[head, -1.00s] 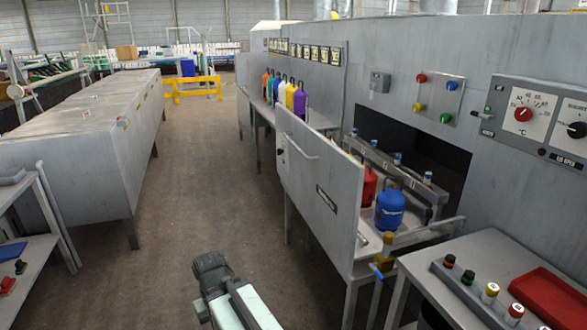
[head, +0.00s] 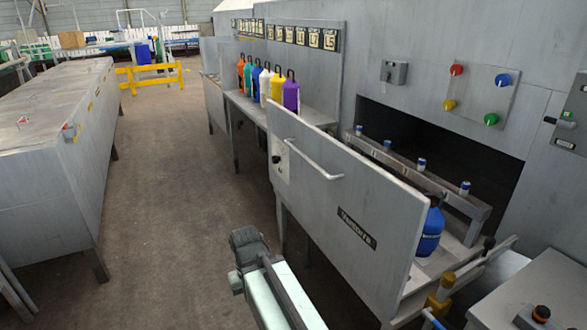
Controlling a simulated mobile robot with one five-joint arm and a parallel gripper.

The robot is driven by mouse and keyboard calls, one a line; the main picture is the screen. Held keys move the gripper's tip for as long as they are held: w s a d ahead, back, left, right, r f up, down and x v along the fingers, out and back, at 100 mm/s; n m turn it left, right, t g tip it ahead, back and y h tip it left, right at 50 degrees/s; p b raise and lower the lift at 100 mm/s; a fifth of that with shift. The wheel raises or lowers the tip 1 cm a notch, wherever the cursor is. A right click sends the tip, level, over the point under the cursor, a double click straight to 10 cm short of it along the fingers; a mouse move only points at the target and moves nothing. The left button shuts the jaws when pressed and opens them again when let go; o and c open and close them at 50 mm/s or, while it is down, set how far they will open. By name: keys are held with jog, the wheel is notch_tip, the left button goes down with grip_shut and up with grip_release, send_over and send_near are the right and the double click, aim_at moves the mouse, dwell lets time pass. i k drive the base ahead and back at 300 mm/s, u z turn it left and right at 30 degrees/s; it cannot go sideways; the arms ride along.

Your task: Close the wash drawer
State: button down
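The wash drawer (head: 355,200) stands pulled out from a dark opening (head: 440,150) in the grey machine wall. Its tall grey front panel faces the aisle and carries a long bar handle (head: 318,162) and a small dark label (head: 357,228). A blue bottle (head: 431,230) stands inside, partly hidden by the panel. A grey rail with several small blue-and-white caps (head: 421,163) runs along the drawer's inner side. Part of my arm shows at the bottom, in front of and left of the panel, apart from it. My gripper's fingers do not show.
Several coloured bottles (head: 265,85) stand on a shelf beyond the drawer. A long grey cabinet (head: 60,150) lines the left side, and a yellow barrier (head: 150,75) stands far back. The brown aisle floor (head: 180,170) between is clear. A side table (head: 500,300) is at bottom right.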

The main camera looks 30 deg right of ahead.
aim_at(372, 221)
jog(key=u, duration=0.25)
jog(key=i, duration=1.2)
jog(key=u, duration=0.8)
jog(key=k, duration=0.8)
jog(key=u, duration=0.15)
jog(key=i, duration=0.85)
jog(key=z, duration=0.1)
